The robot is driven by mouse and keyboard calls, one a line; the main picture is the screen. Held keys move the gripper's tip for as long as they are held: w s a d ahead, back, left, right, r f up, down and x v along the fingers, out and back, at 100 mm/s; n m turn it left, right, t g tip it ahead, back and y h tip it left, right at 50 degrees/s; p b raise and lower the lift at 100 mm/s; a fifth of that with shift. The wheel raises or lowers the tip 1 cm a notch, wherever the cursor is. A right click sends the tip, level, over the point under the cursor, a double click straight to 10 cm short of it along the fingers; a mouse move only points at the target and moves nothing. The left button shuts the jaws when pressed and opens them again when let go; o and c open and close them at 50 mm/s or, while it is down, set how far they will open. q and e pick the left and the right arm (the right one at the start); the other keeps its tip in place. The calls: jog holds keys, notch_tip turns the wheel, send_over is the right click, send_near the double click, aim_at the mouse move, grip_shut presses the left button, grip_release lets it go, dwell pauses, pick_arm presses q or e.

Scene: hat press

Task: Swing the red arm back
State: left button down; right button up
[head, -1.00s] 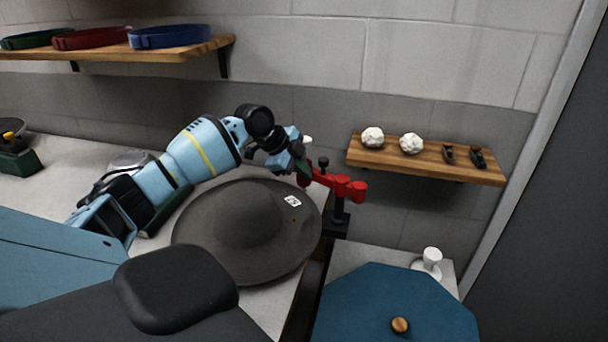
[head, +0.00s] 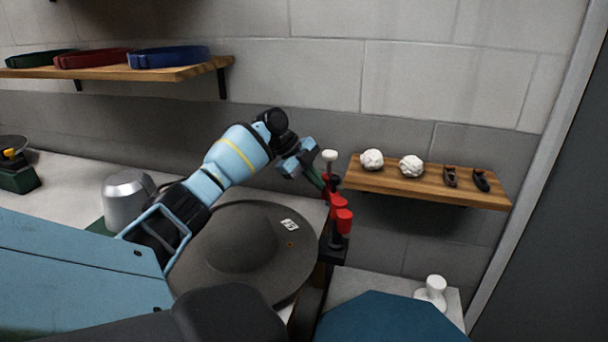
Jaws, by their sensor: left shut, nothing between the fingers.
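The red arm (head: 338,214) is jointed on a black post at the right edge of the counter. It now points away from me toward the wall, clear of the dark grey hat (head: 238,245). A white knob (head: 329,156) stands at its far end. My left gripper (head: 322,186) is shut and empty, with its fingertips against or very near the left side of the red arm's far part; I cannot tell whether they touch. The hat lies brim down on the counter below my left forearm. My right gripper is not in view.
A wooden shelf (head: 428,182) with white balls and small dark items is on the wall to the right. A silver pot (head: 127,198) stands on the counter at left. A blue octagonal top (head: 385,320) and a white spool-shaped item (head: 433,292) are at lower right.

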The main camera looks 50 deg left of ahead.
pick_arm(q)
jog(key=shift+w, duration=0.15)
dwell(0.4)
jog(key=shift+s+a+r, duration=0.2)
jog(key=shift+r, duration=0.25)
jog(key=v, duration=0.7)
jog(key=shift+f, duration=0.1)
